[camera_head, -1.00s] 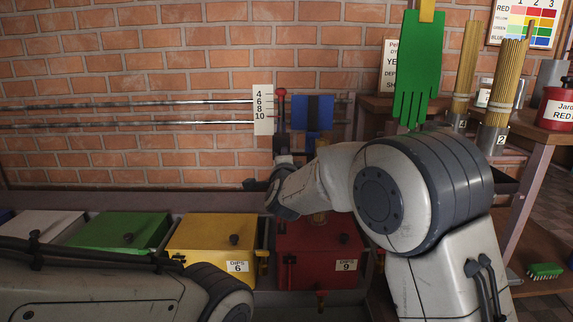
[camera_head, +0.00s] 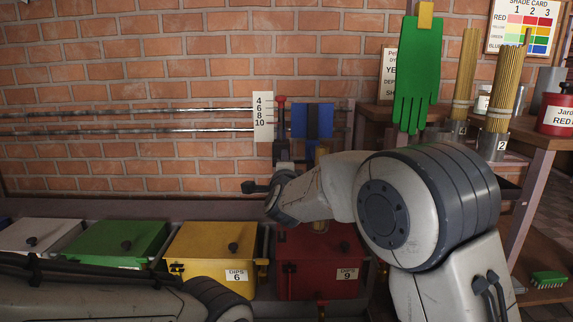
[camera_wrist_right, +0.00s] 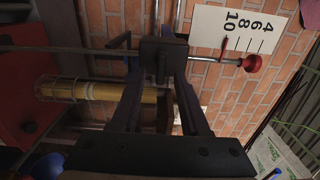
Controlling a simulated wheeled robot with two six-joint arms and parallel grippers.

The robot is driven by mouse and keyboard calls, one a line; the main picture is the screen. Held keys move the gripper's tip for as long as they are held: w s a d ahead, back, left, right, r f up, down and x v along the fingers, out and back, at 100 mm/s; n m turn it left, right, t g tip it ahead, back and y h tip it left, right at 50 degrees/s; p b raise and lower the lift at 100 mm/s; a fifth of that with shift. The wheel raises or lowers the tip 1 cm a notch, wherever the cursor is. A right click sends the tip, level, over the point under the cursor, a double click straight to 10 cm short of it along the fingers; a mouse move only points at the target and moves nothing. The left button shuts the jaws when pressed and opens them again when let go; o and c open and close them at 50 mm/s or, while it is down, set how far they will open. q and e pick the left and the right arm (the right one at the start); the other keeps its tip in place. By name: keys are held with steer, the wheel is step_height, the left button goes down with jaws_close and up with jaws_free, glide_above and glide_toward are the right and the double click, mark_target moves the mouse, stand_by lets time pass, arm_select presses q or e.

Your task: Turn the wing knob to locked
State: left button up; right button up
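In the right wrist view, a dark block (camera_wrist_right: 177,47) sits on the metal rail, with a narrow upright wing, seemingly the wing knob (camera_wrist_right: 161,68), on its face. My right gripper (camera_wrist_right: 160,64) points at it. Its two dark fingers stand on either side of the wing, with gaps visible between, so it looks open. Their exact tips blend into the block. In the head view my right wrist hides most of the knob. My left forearm lies low at the left; its gripper is out of view.
A red-knobbed lever (camera_head: 281,101) stands beside a numbered scale (camera_head: 263,116) on the rails. Below are yellow (camera_head: 205,243), green (camera_head: 105,238) and red (camera_head: 300,245) lidded boxes. A green glove (camera_head: 416,75) hangs behind my right arm. Incense bundles (camera_head: 502,85) stand at right.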

steer(key=shift+s, duration=0.1)
steer(key=s+p, duration=0.3)
steer(key=s, duration=0.7)
steer(key=shift+s, duration=0.15)
